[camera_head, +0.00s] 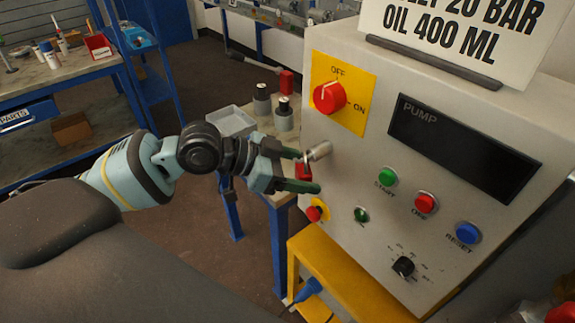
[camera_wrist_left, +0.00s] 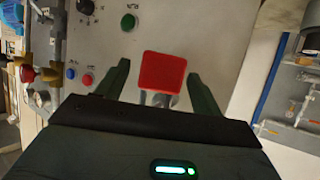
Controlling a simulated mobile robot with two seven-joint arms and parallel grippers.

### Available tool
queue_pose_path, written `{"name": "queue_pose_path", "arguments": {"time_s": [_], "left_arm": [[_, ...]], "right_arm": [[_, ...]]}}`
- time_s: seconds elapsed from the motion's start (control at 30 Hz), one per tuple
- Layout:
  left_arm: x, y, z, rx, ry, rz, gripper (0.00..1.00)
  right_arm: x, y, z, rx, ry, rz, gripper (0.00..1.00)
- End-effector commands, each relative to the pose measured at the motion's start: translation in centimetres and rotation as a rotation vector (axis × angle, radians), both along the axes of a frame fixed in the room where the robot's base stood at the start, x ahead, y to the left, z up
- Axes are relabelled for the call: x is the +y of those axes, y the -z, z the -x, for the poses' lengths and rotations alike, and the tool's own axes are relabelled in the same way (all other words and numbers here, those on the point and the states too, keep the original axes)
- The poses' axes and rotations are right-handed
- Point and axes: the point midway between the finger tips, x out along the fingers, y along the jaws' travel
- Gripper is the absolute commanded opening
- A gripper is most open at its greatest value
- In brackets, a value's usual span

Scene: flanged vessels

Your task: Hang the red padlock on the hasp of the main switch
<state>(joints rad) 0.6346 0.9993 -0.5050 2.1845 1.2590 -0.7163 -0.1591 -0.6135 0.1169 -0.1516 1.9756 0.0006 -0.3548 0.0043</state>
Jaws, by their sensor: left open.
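The red padlock (camera_head: 303,170) shows between my left gripper's fingers, close to the front of the grey pump panel. In the left wrist view the padlock (camera_wrist_left: 162,70) is a red block with grey metal below it. My left gripper (camera_head: 304,171) is open, with a finger on each side of the padlock and gaps visible in the wrist view (camera_wrist_left: 157,82). A metal cylinder (camera_head: 319,151) sticks out beside the padlock; I cannot tell whether it is the hasp or whether the shackle is through it. The main switch (camera_head: 330,97), a red knob on a yellow plate, is above.
Green (camera_head: 387,177), red (camera_head: 425,202) and blue (camera_head: 467,233) buttons are on the panel. A red knob with a yellow ring (camera_head: 317,212) is just below the gripper. Bottles (camera_head: 283,118) and a grey tray (camera_head: 231,121) stand on the bench behind. A yellow stand (camera_head: 345,285) is below.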

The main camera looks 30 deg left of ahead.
Motion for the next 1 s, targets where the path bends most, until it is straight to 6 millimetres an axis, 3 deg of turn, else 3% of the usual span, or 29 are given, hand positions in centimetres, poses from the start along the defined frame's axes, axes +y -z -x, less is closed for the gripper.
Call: {"name": "queue_pose_path", "arguments": {"time_s": [0.5,1.0], "left_arm": [[4.3,-2.4,3.3,0.004,-0.001,-0.004,0.67],[5.1,-3.2,4.0,0.0,0.001,0.0,0.67]], "right_arm": [[0.0,0.9,0.7,0.022,0.0,-0.001,0.0],[0.1,0.9,0.7,0.021,0.0,-0.001,0.0]]}}
